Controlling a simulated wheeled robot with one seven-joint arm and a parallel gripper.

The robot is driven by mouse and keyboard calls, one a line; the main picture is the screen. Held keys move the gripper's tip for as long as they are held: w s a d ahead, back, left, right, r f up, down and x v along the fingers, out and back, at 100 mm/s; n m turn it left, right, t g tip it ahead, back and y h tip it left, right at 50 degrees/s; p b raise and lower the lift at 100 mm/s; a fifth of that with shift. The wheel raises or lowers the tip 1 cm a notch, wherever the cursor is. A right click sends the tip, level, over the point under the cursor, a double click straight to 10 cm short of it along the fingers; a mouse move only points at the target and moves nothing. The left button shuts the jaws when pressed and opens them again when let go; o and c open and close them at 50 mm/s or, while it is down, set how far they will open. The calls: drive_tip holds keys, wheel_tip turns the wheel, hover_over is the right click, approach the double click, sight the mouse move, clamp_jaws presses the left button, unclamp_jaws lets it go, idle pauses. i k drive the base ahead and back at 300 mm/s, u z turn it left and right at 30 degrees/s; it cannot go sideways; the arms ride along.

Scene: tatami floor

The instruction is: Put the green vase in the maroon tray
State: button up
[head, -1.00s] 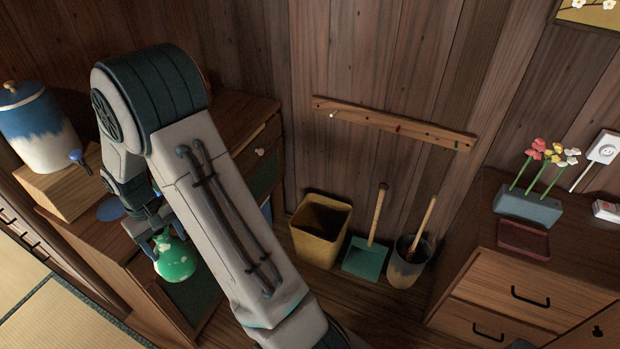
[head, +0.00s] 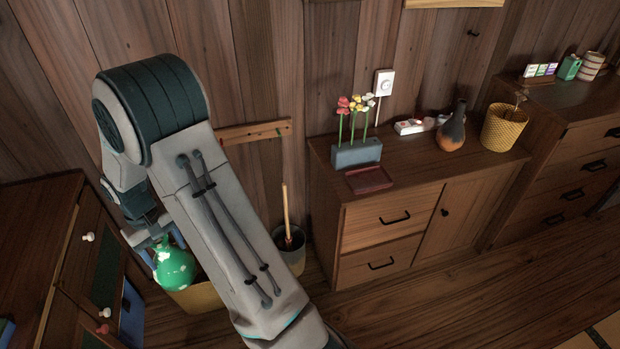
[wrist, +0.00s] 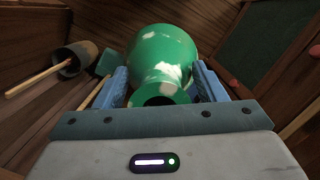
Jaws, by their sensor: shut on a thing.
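The green vase (head: 175,268) has pale patches and a round body. My gripper (head: 157,240) is shut on it and holds it in the air at the left of the head view. In the wrist view the vase (wrist: 165,60) sits between the two blue fingers of my gripper (wrist: 160,88), its dark mouth towards the camera. The maroon tray (head: 369,178) lies on top of the low wooden cabinet in the middle of the head view, well to the right of my gripper. It looks empty.
A blue-grey flower holder (head: 356,153) stands right behind the tray. A white box (head: 409,127), a dark vase (head: 452,130) and a yellow basket (head: 504,128) stand further right. A yellow bin (head: 197,298) and a bucket (head: 290,255) are on the floor.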

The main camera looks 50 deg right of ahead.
sight(367, 181)
drive_tip(key=z, duration=2.7)
